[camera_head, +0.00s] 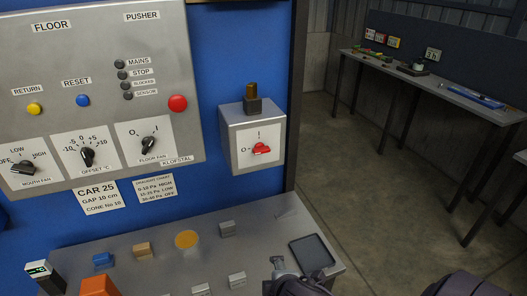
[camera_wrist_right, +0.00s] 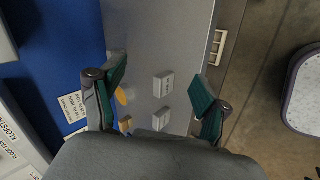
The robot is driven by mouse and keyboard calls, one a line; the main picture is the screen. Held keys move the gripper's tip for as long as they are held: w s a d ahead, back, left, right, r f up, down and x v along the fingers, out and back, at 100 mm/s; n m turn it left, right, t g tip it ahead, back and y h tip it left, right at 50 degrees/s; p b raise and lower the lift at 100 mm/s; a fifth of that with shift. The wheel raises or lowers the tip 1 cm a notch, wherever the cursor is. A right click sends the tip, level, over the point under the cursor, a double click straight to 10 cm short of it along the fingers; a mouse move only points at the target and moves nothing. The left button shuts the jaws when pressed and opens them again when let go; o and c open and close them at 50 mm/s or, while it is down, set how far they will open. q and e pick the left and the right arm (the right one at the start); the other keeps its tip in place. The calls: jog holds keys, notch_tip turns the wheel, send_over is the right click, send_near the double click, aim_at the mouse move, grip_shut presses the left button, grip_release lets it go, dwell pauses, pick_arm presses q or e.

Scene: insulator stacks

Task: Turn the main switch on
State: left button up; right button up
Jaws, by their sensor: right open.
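The main switch is a red rotary knob (camera_head: 261,149) on a grey box (camera_head: 238,127) fixed to the blue panel, right of the large control panel. Its plate has O at the left and I at the top; the knob lies about level, on the O side. My right gripper (camera_wrist_right: 158,80) is open and empty in the right wrist view, above the grey ledge. Part of it (camera_head: 279,266) shows at the bottom of the head view, below and apart from the switch. The switch is not visible in the right wrist view. My left gripper is not in view.
The control panel (camera_head: 95,60) carries dials, buttons and dark lamps. The grey ledge (camera_head: 160,280) below holds small blocks, a round yellow piece (camera_head: 187,239) and a dark tray (camera_head: 311,253). A workbench (camera_head: 445,85) stands at the back right; open floor lies between.

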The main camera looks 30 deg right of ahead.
jog(key=w+d+r+n+t+h, duration=0.2)
jog(key=w+d+r+n+t, duration=0.2)
jog(key=w+r+n, duration=0.35)
jog(key=n+t, duration=0.6)
jog(key=n, duration=0.8)
send_near(263, 151)
jog(key=p+x, duration=0.4)
jog(key=x, duration=0.5)
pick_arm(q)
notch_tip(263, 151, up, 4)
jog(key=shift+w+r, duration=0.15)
pick_arm(e)
jog(key=shift+w+d+y, duration=0.1)
jog(key=shift+w+y, duration=0.2)
jog(key=shift+y, duration=0.1)
jog(key=shift+c, duration=0.3)
jog(key=c, duration=1.1)
